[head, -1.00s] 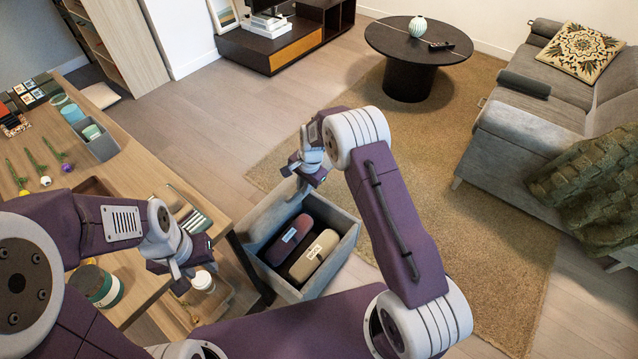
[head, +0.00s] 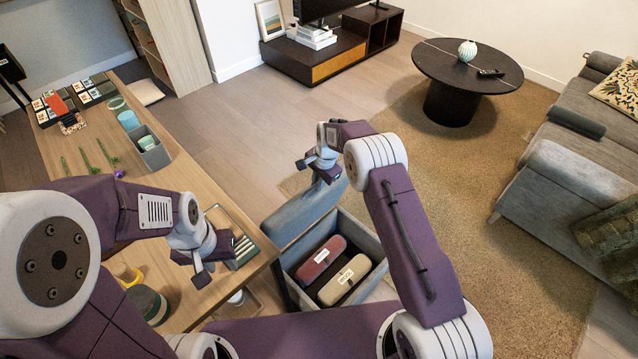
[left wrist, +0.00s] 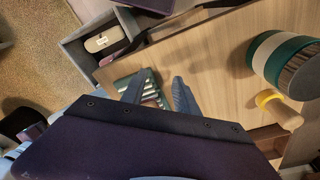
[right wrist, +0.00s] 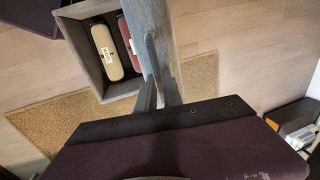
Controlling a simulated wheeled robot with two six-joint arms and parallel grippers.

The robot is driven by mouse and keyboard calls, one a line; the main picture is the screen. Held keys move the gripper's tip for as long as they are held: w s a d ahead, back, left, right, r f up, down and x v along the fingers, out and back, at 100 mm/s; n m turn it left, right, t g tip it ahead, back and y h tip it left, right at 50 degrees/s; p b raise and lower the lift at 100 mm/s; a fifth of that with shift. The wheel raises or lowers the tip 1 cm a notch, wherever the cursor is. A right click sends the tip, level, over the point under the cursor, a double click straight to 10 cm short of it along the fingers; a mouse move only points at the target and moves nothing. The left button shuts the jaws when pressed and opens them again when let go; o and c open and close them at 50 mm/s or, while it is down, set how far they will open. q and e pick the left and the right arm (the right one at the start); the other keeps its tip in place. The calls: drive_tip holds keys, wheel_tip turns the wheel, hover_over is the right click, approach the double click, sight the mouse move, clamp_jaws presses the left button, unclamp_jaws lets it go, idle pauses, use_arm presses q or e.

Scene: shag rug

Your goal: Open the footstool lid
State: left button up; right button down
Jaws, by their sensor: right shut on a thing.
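The footstool (head: 374,249) is a grey open-topped box on the floor beside the wooden table. Its lid (head: 300,214) is raised on the box's left side and stands steeply tilted. A red case and a beige case lie inside. My right gripper (head: 323,172) is shut on the lid's upper edge. In the right wrist view the lid (right wrist: 153,25) runs between the fingers. My left gripper (head: 200,268) is open and empty above the table; its spread fingers show in the left wrist view (left wrist: 157,88).
The wooden table (head: 165,185) fills the left, with a striped item (head: 243,250), a green-banded container (head: 150,303) and a grey bin (head: 152,153). A round black table (head: 466,65) and grey sofa (head: 560,190) stand right. The floor beyond the footstool is clear.

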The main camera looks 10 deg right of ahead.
drive_tip(key=shift+s+f, duration=0.1)
drive_tip(key=shift+s, duration=0.05)
drive_tip(key=c, duration=1.5)
unclamp_jaws()
drive_tip(key=shift+a, duration=0.1)
drive_tip(key=shift+r, duration=0.45)
drive_tip(key=r, duration=0.5)
drive_tip(key=s+d+r+p, duration=0.1)
drive_tip(key=r, duration=0.2)
drive_tip(key=shift+s+r, duration=0.1)
drive_tip(key=shift+c, duration=0.2)
